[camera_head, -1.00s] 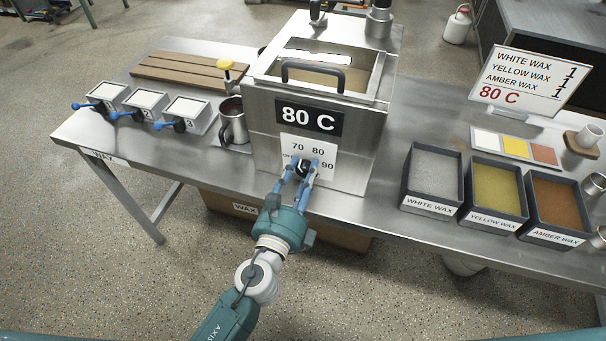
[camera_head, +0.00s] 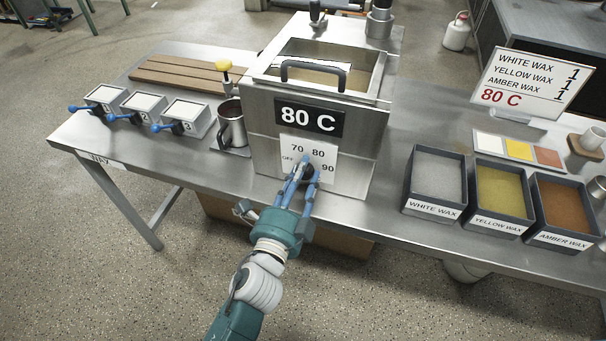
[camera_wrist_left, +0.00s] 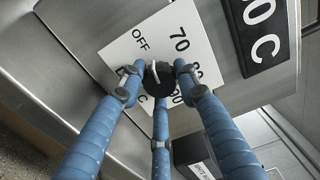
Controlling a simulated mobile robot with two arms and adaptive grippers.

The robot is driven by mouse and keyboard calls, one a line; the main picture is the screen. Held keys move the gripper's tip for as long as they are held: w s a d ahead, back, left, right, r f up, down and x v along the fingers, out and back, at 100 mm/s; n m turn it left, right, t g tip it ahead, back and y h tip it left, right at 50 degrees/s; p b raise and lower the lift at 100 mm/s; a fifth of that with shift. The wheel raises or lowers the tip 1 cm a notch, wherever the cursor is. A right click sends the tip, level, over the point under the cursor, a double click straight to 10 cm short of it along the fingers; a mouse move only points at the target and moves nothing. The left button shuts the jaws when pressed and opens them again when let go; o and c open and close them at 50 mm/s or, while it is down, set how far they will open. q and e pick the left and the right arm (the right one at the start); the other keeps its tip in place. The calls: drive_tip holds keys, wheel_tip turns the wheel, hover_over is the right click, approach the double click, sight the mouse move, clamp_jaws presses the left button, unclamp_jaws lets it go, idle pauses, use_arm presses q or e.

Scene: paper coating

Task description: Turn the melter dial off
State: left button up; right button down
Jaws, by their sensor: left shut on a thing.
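The melter (camera_head: 358,155) is a steel box on the table with a black "80 C" plate (camera_head: 308,117) on its front. Below it, a white dial plate (camera_head: 323,151) shows OFF, 70, 80 and 90. The black dial (camera_wrist_left: 158,78) sits on this plate; in the head view the fingers mostly hide it. My left gripper (camera_head: 307,172), with blue fingers, is shut on the dial, and the wrist view shows the fingers around it. Which mark the dial points to I cannot tell. My right gripper is not in view.
A steel jug (camera_head: 231,124) stands left of the melter, with several small molds with blue handles (camera_head: 187,117) further left. Trays of white (camera_head: 434,178), yellow and amber wax stand to the right. A sign (camera_head: 527,80) stands behind them.

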use_arm(q)
drive_tip(key=shift+n, duration=0.9)
drive_tip(key=o, duration=1.1)
drive_tip(key=shift+o, duration=0.2)
drive_tip(key=v, duration=1.2)
